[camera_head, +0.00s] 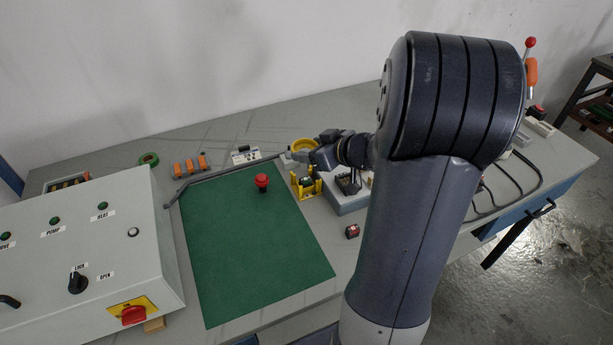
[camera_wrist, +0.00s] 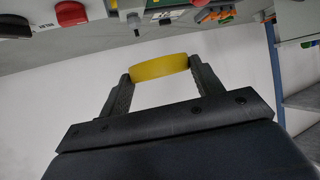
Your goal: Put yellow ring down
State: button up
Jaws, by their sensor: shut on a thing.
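The yellow ring (camera_wrist: 158,67) is between the two dark fingertips of my gripper (camera_wrist: 160,75) in the wrist view, and the gripper is shut on it. In the head view the yellow ring (camera_head: 303,145) shows at the tip of my gripper (camera_head: 305,153), near the back edge of the table (camera_head: 222,128). The ring appears above the table by the far right corner of the green mat (camera_head: 240,240). I cannot tell its exact height or whether it touches anything. My arm hides part of the table to the right.
A red knob (camera_head: 262,181) stands on the mat. A yellow stand (camera_head: 306,189) and a grey block (camera_head: 348,202) are near my gripper. Orange pieces (camera_head: 190,165) and a green tape roll (camera_head: 148,159) lie at the back left. A control box (camera_head: 100,245) fills the left. Most of the mat is clear.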

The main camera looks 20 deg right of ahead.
jog(key=shift+f+b, duration=0.85)
jog(key=shift+f, duration=3.45)
jog(key=shift+f, duration=0.2)
jog(key=o, duration=1)
jog(key=shift+c, duration=0.2)
jog(key=shift+b, duration=0.6)
